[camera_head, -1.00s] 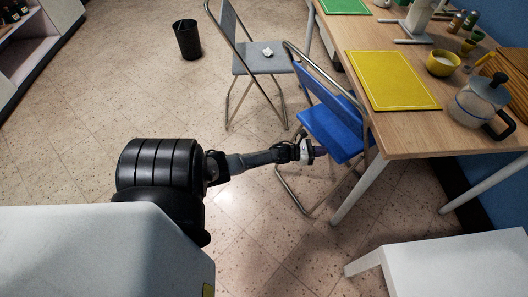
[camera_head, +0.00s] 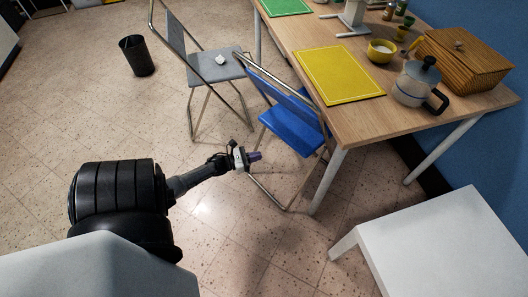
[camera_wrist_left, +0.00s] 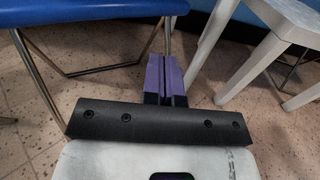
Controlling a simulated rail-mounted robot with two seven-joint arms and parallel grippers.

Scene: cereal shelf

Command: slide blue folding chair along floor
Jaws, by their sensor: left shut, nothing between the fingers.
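The blue folding chair (camera_head: 292,124) stands upright on the floor in the head view, partly under the table's near side. Its blue seat edge also shows at the top left of the left wrist view (camera_wrist_left: 90,14), with metal legs below. My left gripper (camera_head: 256,156) is shut and empty beside the chair, just left of its seat and near a front leg. In the left wrist view its purple fingers (camera_wrist_left: 165,75) are together, below the seat's level. Whether they touch a leg is not clear. My right gripper is not in view.
A wooden table (camera_head: 375,125) holds a yellow mat (camera_head: 338,73), a kettle (camera_head: 416,84) and a wooden box (camera_head: 465,62). A grey folding chair (camera_head: 216,68) stands behind the blue one. A white stool (camera_head: 440,245) is at the lower right. The floor at left is open, with a black bin (camera_head: 137,56).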

